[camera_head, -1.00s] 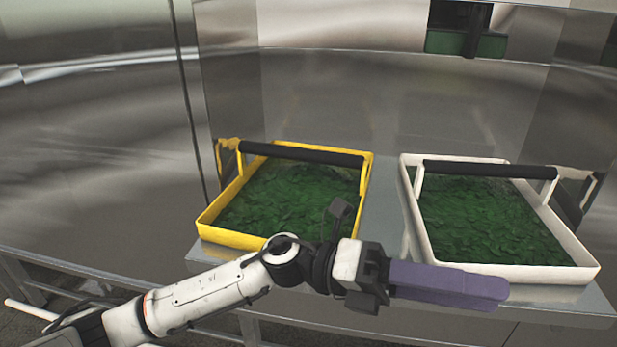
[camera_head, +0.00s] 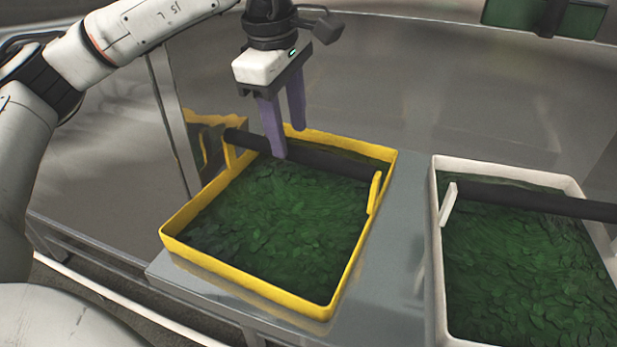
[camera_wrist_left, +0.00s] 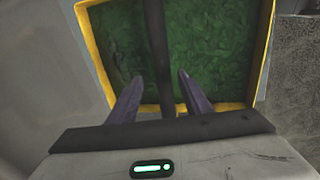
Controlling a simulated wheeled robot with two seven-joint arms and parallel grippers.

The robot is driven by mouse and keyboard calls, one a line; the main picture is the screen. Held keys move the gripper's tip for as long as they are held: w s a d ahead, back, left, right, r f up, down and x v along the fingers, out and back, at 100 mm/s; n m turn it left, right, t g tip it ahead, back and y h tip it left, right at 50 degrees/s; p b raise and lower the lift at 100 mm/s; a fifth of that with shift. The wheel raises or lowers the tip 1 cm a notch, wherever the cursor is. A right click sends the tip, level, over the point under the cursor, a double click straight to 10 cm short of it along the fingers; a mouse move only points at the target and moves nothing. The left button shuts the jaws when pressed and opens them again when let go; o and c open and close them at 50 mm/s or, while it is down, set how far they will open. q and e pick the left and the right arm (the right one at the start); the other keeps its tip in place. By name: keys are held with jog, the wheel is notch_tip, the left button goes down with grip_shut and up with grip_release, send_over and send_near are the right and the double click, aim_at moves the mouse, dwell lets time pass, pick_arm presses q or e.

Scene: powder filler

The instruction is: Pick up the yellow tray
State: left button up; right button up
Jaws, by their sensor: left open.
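The yellow tray (camera_head: 250,291) stands on a metal table and holds dark green leaf-like pieces. A black bar handle (camera_head: 330,167) crosses above it between two yellow uprights. My left gripper (camera_head: 288,143) points down at the handle, with its two purple fingers apart. In the left wrist view, the fingers of my left gripper (camera_wrist_left: 156,88) lie on either side of the black handle (camera_wrist_left: 158,50), with gaps on both sides. The yellow tray's rim (camera_wrist_left: 97,55) shows there too. I cannot tell how far the fingertips reach past the bar. My right gripper is not in view.
A white tray (camera_head: 437,270) with a black handle and similar green contents stands to the right on the same metal table (camera_head: 395,255). A strip of bare table lies between the trays. A shiny metal wall (camera_head: 390,75) rises behind.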

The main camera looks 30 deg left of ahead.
aim_at(289, 146)
pick_arm(q)
notch_tip(289, 146, down, 4)
jog(key=shift+r, duration=0.2)
jog(key=f, duration=0.3)
jog(key=w+f, duration=0.1)
jog(key=shift+d+f+p, duration=0.3)
jog(key=shift+f, duration=0.05)
jog(key=shift+w+f, duration=0.15)
jog(key=shift+f, duration=0.25)
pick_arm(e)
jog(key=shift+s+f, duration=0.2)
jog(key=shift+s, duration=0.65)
pick_arm(q)
jog(key=shift+c, duration=0.6)
grip_shut()
jog(key=shift+w+r, duration=0.1)
jog(key=shift+r, duration=0.05)
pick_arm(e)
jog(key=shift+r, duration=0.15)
